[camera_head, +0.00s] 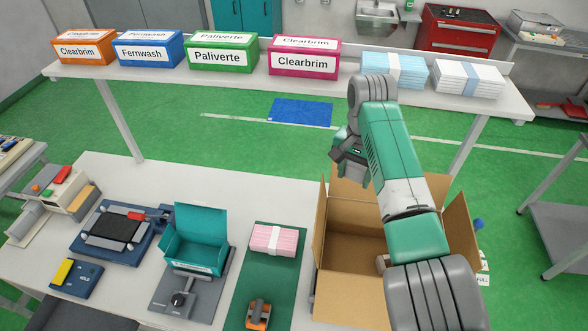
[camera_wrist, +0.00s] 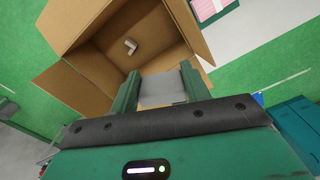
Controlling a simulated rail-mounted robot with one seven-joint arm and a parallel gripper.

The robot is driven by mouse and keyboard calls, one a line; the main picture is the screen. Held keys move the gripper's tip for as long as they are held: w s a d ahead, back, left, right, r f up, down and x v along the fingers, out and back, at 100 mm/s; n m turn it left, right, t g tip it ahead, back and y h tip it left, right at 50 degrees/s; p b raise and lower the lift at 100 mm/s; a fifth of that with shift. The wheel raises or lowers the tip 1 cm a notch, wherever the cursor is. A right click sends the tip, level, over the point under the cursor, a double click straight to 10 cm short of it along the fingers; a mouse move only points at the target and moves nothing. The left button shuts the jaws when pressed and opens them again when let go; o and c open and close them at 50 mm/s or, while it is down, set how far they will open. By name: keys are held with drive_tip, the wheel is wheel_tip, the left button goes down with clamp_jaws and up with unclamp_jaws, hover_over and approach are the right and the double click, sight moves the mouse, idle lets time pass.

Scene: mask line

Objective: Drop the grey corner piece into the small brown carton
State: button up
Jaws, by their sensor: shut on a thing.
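My gripper (camera_wrist: 160,82) is shut on a grey corner piece (camera_wrist: 162,92), which shows between the two green fingers in the wrist view. In the head view my gripper is high over the far part of the brown carton and partly hidden by my arm. The carton (camera_head: 319,236) stands open on the right of the bench with its flaps spread out. It also shows in the wrist view (camera_wrist: 90,80), ahead of the fingers. A small pale angled piece (camera_wrist: 130,46) lies inside it. The held piece is apart from the carton.
A pink-and-white bundle (camera_head: 274,240) lies on a green mat left of the carton. A teal box (camera_head: 195,245) with a raised lid stands further left. Labelled boxes and mask stacks line the back shelf (camera_head: 330,80). My arm covers the carton's right side.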

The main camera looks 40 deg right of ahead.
drive_tip(key=s+d+f+m+b, duration=0.1)
drive_tip(key=s+d+f+b, duration=0.1)
drive_tip(key=f, duration=0.5)
drive_tip(key=s+d+f+m+b, duration=0.1)
drive_tip(key=s+d+f+b, duration=0.2)
drive_tip(key=f, duration=0.5)
drive_tip(key=s+d+f+m+b, duration=0.1)
drive_tip(key=s+d+f+b, duration=0.2)
drive_tip(key=s+f, duration=0.3)
drive_tip(key=shift+d+f+b, duration=0.25)
drive_tip(key=shift+f+b, duration=0.15)
drive_tip(key=shift+f, duration=0.4)
drive_tip(key=o, duration=1)
wheel_tip(320, 180, up, 8)
drive_tip(key=shift+f+p, duration=0.1)
drive_tip(key=shift+p, duration=0.2)
